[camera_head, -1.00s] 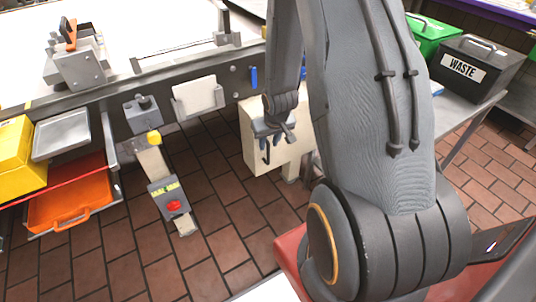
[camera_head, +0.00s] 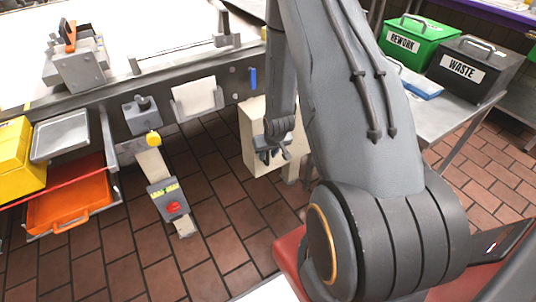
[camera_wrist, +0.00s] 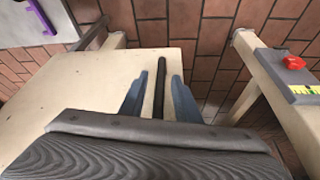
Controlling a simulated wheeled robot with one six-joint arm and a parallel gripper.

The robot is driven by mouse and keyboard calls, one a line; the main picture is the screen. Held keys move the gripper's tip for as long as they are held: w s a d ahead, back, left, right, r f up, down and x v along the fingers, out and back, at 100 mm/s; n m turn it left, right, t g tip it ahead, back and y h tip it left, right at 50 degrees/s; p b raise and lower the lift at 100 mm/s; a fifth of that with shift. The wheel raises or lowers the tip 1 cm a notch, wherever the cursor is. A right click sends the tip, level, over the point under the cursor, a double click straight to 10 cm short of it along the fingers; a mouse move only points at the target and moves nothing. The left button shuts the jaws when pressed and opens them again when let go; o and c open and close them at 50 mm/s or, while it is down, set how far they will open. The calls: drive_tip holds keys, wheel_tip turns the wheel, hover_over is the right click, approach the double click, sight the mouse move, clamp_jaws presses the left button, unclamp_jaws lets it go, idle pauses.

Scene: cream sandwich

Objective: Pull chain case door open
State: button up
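The chain case is a cream box (camera_head: 254,130) below the right end of the conveyor frame, partly hidden behind my arm. In the wrist view its cream door panel (camera_wrist: 70,95) fills the left and middle, with a dark bar handle (camera_wrist: 160,88) standing on it. My gripper (camera_wrist: 160,78) is open, with one blue-grey finger on each side of the handle and a visible gap to both. In the head view my gripper (camera_head: 272,153) is right in front of the case. I cannot tell whether the door is fully shut.
A control post with a red button (camera_head: 173,207) stands left of the case; its button (camera_wrist: 294,62) also shows in the wrist view. An orange tray (camera_head: 72,205) is at left. Green rework (camera_head: 405,42) and black waste (camera_head: 462,70) bins stand at right. Tiled floor between is clear.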

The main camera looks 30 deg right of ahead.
clamp_jaws()
idle(0.3)
